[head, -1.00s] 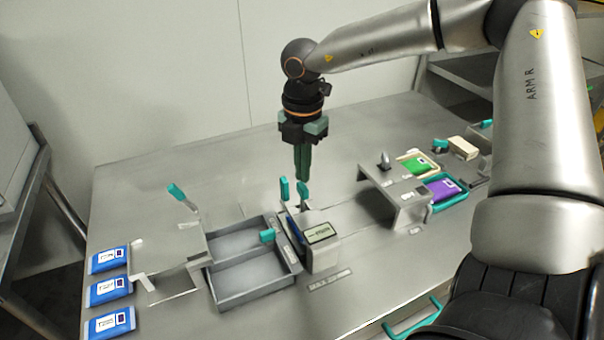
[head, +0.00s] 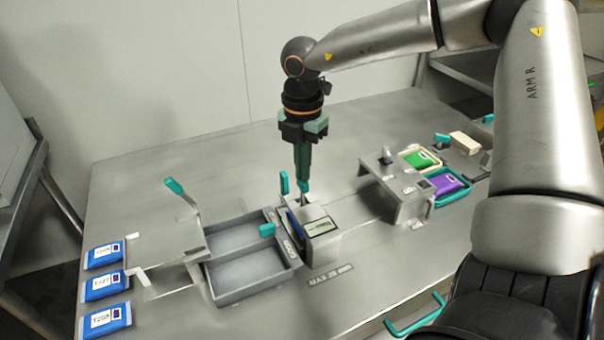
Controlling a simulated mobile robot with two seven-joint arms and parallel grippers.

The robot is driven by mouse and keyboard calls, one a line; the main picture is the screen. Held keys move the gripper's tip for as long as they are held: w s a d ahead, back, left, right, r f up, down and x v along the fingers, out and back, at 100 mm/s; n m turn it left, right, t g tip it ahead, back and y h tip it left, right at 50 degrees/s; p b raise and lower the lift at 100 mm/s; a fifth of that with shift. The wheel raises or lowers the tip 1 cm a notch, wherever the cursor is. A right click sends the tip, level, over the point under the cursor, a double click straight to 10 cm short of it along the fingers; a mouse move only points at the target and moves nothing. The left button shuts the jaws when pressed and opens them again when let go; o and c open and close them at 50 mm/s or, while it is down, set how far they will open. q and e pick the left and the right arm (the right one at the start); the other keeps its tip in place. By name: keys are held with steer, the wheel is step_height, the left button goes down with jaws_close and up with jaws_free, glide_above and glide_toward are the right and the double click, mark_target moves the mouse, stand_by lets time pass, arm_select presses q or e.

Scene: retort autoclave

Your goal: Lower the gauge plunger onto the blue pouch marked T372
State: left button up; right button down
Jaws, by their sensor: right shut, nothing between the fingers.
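The grey gauge (head: 324,246) stands in the middle of the table with a small display on its top. Its plunger has a teal knob (head: 303,187) on a thin dark stem. A blue pouch (head: 293,223) shows as a narrow strip in the gauge; its marking is hidden. My right gripper (head: 303,176) is shut and empty, pointing straight down. Its fingertips are at the top of the knob and overlap it in the picture; I cannot tell whether they touch. My left gripper is out of view.
A grey two-compartment tray (head: 245,284) stands left of the gauge, with teal-handled parts around it. Several blue pouches (head: 107,287) lie at the left edge. A metal stand (head: 395,190) and green (head: 421,160) and purple (head: 446,186) pouches are to the right.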

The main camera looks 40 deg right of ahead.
steer(key=shift+f, duration=0.3)
steer(key=shift+r, duration=0.15)
steer(key=shift+r+p, duration=1.35)
steer(key=shift+r, duration=2.05)
steer(key=shift+r, duration=0.1)
